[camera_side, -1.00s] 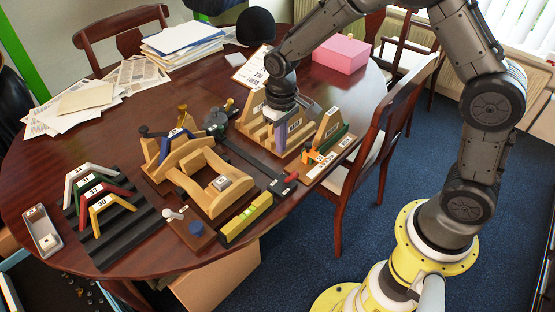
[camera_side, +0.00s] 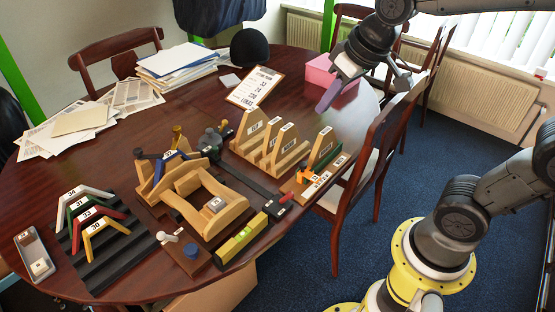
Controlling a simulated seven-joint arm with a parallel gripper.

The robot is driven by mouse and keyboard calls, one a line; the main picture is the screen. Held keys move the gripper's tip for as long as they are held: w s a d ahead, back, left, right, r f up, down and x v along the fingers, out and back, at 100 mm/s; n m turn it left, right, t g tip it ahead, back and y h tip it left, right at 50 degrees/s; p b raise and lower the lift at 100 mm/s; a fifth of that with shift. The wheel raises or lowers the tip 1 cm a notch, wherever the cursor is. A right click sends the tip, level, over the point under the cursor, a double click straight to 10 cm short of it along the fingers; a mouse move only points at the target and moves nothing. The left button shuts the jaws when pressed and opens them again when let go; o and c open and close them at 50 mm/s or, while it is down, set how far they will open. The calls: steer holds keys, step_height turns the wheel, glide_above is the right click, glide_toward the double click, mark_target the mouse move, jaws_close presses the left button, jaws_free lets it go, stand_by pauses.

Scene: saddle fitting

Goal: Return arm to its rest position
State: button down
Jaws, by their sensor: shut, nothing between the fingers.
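My gripper (camera_side: 329,94) is up at the top right, above the table's right end and in front of the pink box (camera_side: 331,75). Its fingers are shut with nothing held, and it is apart from everything on the table. My arm reaches in from the right side. The wooden rack with upright numbered wedges (camera_side: 268,143) stands below and left of my gripper, fully visible. The wooden saddle fixture (camera_side: 203,199) sits at the table's middle front.
A black rack (camera_side: 92,240) with several coloured angled gauges stands at front left. A yellow level (camera_side: 241,238), a grey tray (camera_side: 35,256), paper stacks (camera_side: 176,62), a clipboard (camera_side: 255,87) and a black cap (camera_side: 249,47) lie around. A wooden chair (camera_side: 372,150) stands close at right.

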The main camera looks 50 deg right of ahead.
steer(key=s+f, duration=0.2)
steer(key=s, duration=1.1)
steer(key=shift+s+d+n, duration=0.2)
steer(key=shift+d+n, duration=0.1)
steer(key=shift+d, duration=0.15)
steer(key=shift+f, duration=0.1)
